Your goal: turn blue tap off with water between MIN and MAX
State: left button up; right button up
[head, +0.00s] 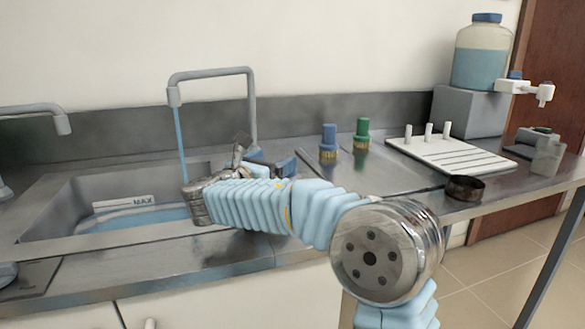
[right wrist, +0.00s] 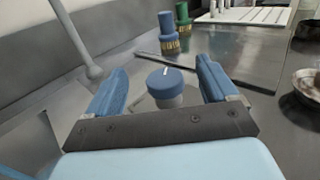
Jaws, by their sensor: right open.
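My right gripper (head: 272,162) reaches over the counter behind the sink, close to the base of the grey spout (head: 212,73). In the right wrist view its two blue fingers (right wrist: 162,70) are open, with a round blue tap knob (right wrist: 165,78) with a white mark between them; I cannot tell if they touch it. In the head view the arm and gripper hide this knob. A blue water stream (head: 181,145) runs from the spout into the sink (head: 60,200). The water (head: 135,216) stands below the MAX label (head: 142,200); no MIN mark is visible. My left gripper is not in view.
To the right are a white rack (head: 455,155), a dark round dish (head: 465,187) and a large bottle of blue liquid (head: 481,55). Another spout (head: 40,112) is at the left.

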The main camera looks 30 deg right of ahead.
jog(key=f, duration=0.4)
jog(key=shift+w+d, duration=0.1)
jog(key=shift+d, duration=0.25)
jog(key=p+x, duration=0.1)
jog(key=x, duration=0.5)
jog(key=shift+w+d+r, duration=0.1)
jog(key=shift+w+d, duration=0.15)
jog(key=shift+d, duration=0.1)
jog(key=shift+c, duration=0.2)
jog(key=c, duration=0.9)
jog(key=shift+r+m+g+h, duration=0.1)
jog(key=shift+m+g+h, duration=0.25)
jog(key=shift+g, duration=0.25)
jog(key=shift+m+g+h+p, duration=0.3)
jog(key=shift+m+g, duration=0.35)
jog(key=shift+g, duration=0.25)
jog(key=shift+s+d+m+g+h, duration=0.1)
jog(key=shift+s+m+g+h, duration=0.15)
jog(key=shift+m+g, duration=1.1)
jog(key=shift+s+m+g+h, duration=0.2)
jog(key=shift+m+g, duration=0.55)
jog(key=shift+g, duration=1.1)
